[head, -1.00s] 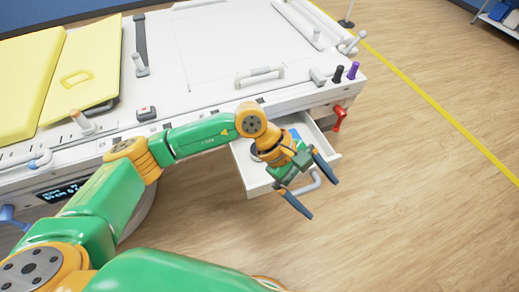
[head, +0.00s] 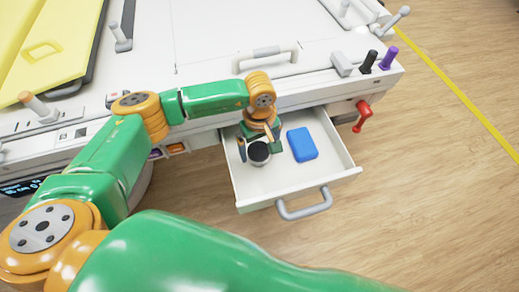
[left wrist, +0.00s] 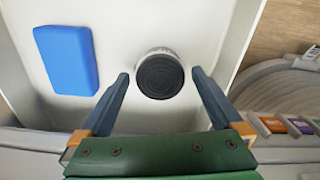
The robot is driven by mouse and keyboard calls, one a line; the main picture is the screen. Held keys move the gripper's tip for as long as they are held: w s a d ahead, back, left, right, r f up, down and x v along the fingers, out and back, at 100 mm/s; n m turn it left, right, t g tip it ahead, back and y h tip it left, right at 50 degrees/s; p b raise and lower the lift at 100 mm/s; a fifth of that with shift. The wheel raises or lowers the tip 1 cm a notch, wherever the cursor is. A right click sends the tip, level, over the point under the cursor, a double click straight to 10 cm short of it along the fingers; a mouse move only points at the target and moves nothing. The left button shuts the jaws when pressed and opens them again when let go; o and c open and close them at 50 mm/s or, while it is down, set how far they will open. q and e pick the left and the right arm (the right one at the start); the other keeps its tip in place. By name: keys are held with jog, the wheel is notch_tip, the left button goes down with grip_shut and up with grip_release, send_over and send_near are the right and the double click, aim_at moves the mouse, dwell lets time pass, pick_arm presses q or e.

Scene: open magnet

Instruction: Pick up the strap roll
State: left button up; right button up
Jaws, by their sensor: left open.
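The strap roll (head: 258,155) is a small round roll with a black ribbed top and a pale side. It stands in the left part of the open white drawer (head: 347,172). It also shows in the left wrist view (left wrist: 160,78), between and slightly beyond the fingertips. My left gripper (head: 257,143) is open, reaching down into the drawer at the roll. My right gripper is not in view.
A blue block (head: 302,144) lies in the drawer right of the roll, also in the left wrist view (left wrist: 67,60). The drawer handle (head: 304,208) sticks out in front. A red lever (head: 363,114) hangs right of the drawer. Open floor lies to the right.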

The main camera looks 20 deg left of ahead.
pick_arm(q)
notch_tip(320, 180, down, 2)
jog(key=shift+f, duration=0.25)
jog(key=c, duration=1.2)
jog(key=shift+c, duration=0.2)
jog(key=shift+r, duration=0.15)
